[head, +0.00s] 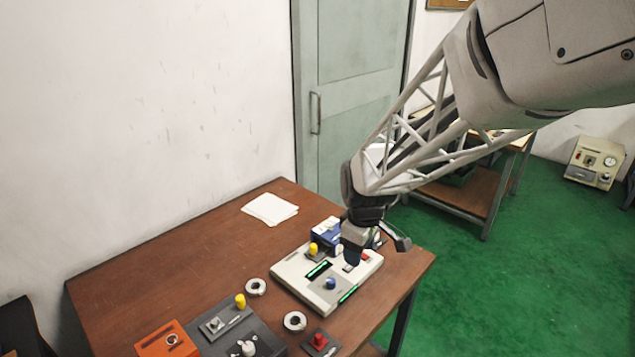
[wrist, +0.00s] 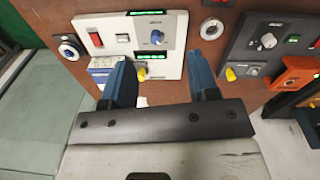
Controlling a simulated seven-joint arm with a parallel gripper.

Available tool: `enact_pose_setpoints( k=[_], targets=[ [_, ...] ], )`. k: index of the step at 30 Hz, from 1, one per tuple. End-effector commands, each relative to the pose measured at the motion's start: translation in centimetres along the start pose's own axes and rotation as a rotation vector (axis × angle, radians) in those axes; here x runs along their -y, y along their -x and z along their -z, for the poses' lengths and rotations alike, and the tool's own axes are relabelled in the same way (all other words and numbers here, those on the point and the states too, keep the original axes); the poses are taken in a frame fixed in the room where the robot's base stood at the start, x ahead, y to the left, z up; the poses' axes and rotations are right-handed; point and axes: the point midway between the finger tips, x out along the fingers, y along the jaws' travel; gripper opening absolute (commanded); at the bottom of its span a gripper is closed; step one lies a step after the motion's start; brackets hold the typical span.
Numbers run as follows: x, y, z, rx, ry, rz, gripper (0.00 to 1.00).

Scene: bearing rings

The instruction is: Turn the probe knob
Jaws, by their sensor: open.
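A white control panel (head: 290,272) lies on the brown table, with a blue knob (head: 330,283), a yellow knob (head: 313,248) and green displays. I cannot tell which knob is the probe knob. In the wrist view the panel (wrist: 108,28) shows its blue knob (wrist: 157,37) beyond the fingertips, and its yellow knob (wrist: 141,74) shows between the fingers. My gripper (wrist: 160,57) is open and empty, its blue fingers wide apart. In the head view my gripper (head: 354,259) hangs over the panel's far right part and hides some of its controls.
A dark panel (head: 213,342) with a yellow and a pale knob, an orange box (head: 150,343) and a red-button box (head: 319,341) stand nearer the front. Metal rings (head: 255,287) (head: 295,321) lie between the panels. White paper (head: 270,208) lies at the back; the table's left side is clear.

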Motion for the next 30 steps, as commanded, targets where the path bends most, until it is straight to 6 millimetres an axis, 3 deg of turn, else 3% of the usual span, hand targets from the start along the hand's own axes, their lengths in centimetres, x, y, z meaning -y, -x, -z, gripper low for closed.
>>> enact_pose_setpoints(
  k=[12,18,30],
  targets=[
    [-2.4,-7.4,5.9,0.031,0.291,0.050,0.55],
    [-3.0,-10.2,7.8,0.039,0.394,0.067,0.55],
    [-3.2,-11.5,8.6,0.041,0.443,0.074,0.55]
  ],
)
